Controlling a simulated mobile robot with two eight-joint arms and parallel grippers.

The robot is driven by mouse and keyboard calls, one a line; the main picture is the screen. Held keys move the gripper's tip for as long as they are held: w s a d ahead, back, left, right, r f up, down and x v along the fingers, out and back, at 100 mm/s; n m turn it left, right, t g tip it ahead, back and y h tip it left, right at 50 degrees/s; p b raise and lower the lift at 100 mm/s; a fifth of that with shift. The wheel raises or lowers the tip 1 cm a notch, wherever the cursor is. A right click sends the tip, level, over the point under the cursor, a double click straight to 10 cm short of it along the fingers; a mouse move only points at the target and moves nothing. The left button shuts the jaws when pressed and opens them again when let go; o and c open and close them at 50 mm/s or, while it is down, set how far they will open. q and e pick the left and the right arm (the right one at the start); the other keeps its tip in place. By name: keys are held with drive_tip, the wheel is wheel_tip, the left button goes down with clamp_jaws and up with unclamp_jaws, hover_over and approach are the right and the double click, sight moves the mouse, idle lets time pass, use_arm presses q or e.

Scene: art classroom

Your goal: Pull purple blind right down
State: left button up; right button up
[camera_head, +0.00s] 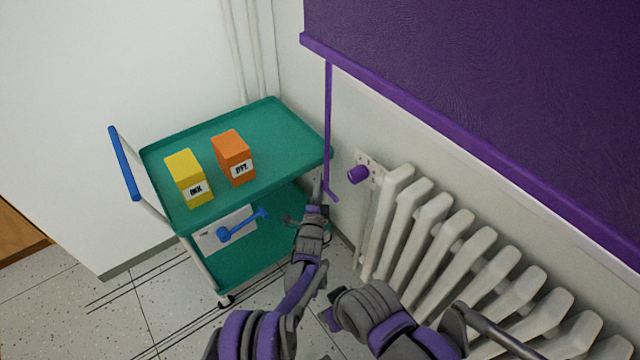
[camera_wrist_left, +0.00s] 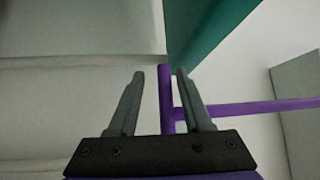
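The purple blind (camera_head: 500,90) hangs over the upper right of the head view, with a purple bottom bar (camera_head: 420,112). A thin purple pull rod (camera_head: 328,120) hangs from the bar's left end and ends in a short crosspiece (camera_head: 332,195). My left gripper (camera_head: 317,188) is beside this lower end. In the left wrist view, my left gripper (camera_wrist_left: 160,75) is open, with the crosspiece (camera_wrist_left: 165,90) between its fingers, nearer the right one. The rod (camera_wrist_left: 260,107) runs off to the right behind that finger. My right arm shows low in the head view; its gripper cannot be made out.
A green trolley (camera_head: 275,118) with a blue handle (camera_head: 124,162) stands left of the rod. It carries a yellow INK box (camera_head: 186,178) and an orange DYE box (camera_head: 233,158). A white radiator (camera_head: 430,225) and a purple knob (camera_head: 358,174) are to the right.

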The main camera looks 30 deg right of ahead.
use_arm(q)
drive_tip(key=p+v, duration=0.2)
drive_tip(key=v, duration=0.9)
idle(0.5)
